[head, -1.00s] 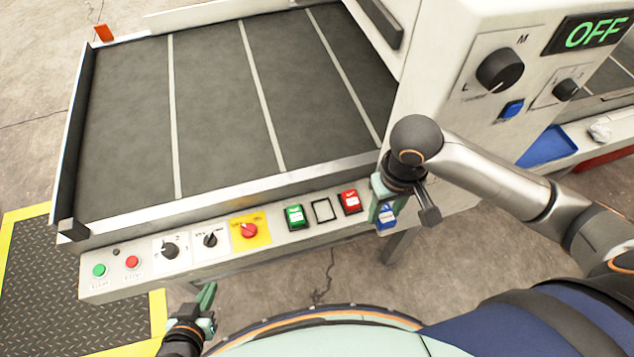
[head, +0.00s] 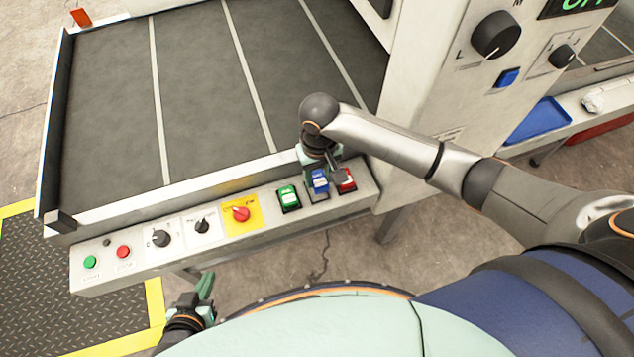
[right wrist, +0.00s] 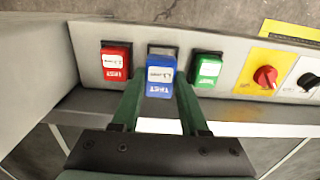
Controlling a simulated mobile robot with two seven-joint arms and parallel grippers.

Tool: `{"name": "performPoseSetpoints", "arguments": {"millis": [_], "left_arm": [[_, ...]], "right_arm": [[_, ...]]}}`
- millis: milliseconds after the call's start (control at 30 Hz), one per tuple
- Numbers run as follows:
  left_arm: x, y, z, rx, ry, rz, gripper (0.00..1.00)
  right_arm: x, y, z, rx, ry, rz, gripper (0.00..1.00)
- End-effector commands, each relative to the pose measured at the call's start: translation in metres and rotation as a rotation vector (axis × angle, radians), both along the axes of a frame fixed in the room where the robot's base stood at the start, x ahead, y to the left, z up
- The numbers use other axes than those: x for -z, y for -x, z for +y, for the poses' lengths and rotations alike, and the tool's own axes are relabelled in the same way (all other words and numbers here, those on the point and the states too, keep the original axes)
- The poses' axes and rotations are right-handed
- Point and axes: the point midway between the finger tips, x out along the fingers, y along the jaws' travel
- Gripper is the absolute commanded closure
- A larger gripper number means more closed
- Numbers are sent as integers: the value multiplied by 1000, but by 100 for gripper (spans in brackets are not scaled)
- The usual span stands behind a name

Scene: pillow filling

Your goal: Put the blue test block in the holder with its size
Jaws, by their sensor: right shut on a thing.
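The blue test block (head: 318,182) is held in my right gripper (right wrist: 158,100) over the control ledge. In the right wrist view the blue block (right wrist: 160,76) sits between the two green fingers, its white label showing. The dark middle holder (right wrist: 162,49) shows just behind it, largely covered by the block. I cannot tell whether the block touches the holder. A green block (head: 288,198) and a red block (head: 346,180) sit in the holders on either side. My left gripper (head: 207,292) hangs low at the left, away from the ledge; its jaw opening is unclear.
The ledge also carries a red knob on a yellow plate (head: 241,214), black knobs and small buttons. A dark conveyor belt (head: 200,90) lies behind it. The white machine housing (head: 430,100) rises at the right. A blue tray (head: 540,118) is further right.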

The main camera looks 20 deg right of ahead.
Motion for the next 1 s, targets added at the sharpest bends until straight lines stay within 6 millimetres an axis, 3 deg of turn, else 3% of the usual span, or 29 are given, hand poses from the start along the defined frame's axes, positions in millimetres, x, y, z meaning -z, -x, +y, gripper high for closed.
{"name": "performPoseSetpoints", "arguments": {"millis": [300,700,733,1000], "left_arm": [[6,-2,0,0,1,-5,100],[5,-2,0,0,1,-5,100],[5,-2,0,0,1,-5,100],[5,-2,0,0,1,-5,100]], "right_arm": [[35,-4,3,1,1,0,100],[40,-4,3,0,1,1,100],[40,-4,3,0,1,1,53],[40,-4,3,0,1,0,26]]}}
